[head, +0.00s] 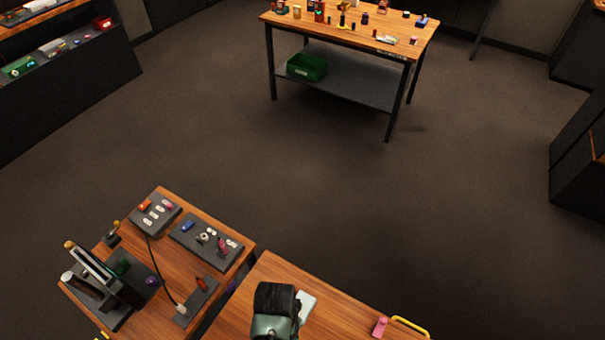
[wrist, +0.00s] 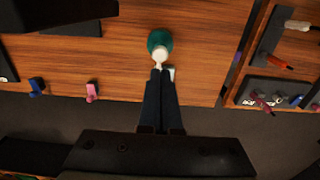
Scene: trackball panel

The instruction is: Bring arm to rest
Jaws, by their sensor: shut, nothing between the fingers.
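My gripper (wrist: 160,72) shows in the wrist view with its two dark fingers together and nothing between the tips. The fingers point over the wooden table (wrist: 200,85). Just beyond the tips in that picture is a rounded green thing (wrist: 158,40) with a pale top. I cannot tell from this view whether the tips touch it. A small pale piece (wrist: 170,73) shows beside the fingertips. In the head view a black and grey-green shape stands at the bottom centre; I cannot tell whether it is part of my arm.
A pink item (head: 380,327) and a yellow handle (head: 411,325) are at the front table's right. A neighbouring table on the left carries dark control panels (head: 206,241). A far workbench (head: 350,28) holds several small items, with a green bin (head: 307,67) below. The floor between is clear.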

